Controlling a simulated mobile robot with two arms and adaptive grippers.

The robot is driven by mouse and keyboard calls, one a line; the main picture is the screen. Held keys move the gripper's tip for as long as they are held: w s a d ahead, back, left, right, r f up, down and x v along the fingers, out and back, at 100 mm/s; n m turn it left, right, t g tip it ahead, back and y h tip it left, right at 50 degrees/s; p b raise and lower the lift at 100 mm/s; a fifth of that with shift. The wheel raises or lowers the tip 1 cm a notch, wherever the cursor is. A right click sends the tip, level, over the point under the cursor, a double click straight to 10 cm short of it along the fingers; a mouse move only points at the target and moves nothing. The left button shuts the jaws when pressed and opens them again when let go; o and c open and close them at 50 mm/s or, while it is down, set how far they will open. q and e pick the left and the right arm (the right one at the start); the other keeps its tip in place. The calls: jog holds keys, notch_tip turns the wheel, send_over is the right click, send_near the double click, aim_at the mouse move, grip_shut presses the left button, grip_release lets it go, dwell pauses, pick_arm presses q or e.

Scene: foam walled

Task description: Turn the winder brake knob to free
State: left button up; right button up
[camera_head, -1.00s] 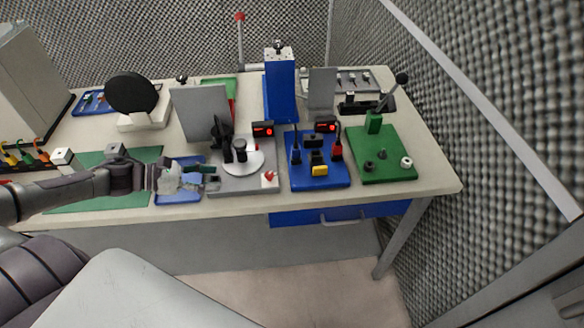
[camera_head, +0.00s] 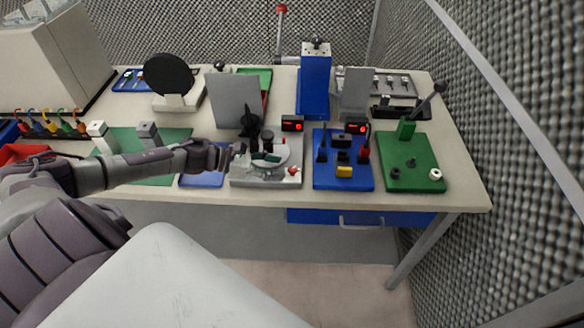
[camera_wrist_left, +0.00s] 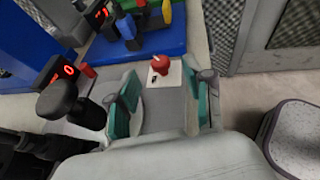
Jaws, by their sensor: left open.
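The red knob (camera_head: 293,170) sits on a small white plate at the front right corner of the grey winder base (camera_head: 262,181). In the left wrist view the red knob (camera_wrist_left: 160,64) lies ahead of and between the two teal-padded fingers, with a small dark mark beside it on the plate. My left gripper (camera_head: 266,154) is open and empty over the winder's pale round disc, to the left of the knob and apart from it. In the left wrist view my left gripper (camera_wrist_left: 165,92) shows both fingers spread. My right gripper is not in view.
A black post (camera_wrist_left: 65,103) and a red-lit display (camera_wrist_left: 58,72) stand close by the left finger. The blue board (camera_head: 330,182) with connectors is right of the winder, then the green board (camera_head: 405,178). A grey upright panel (camera_head: 233,102) stands behind.

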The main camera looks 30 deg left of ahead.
aim_at(290, 169)
pick_arm(q)
jog(key=p+x, duration=0.1)
jog(key=x, duration=0.4)
jog(key=shift+w+d, duration=0.1)
jog(key=shift+w, duration=0.05)
jog(key=shift+f, duration=0.1)
grip_shut()
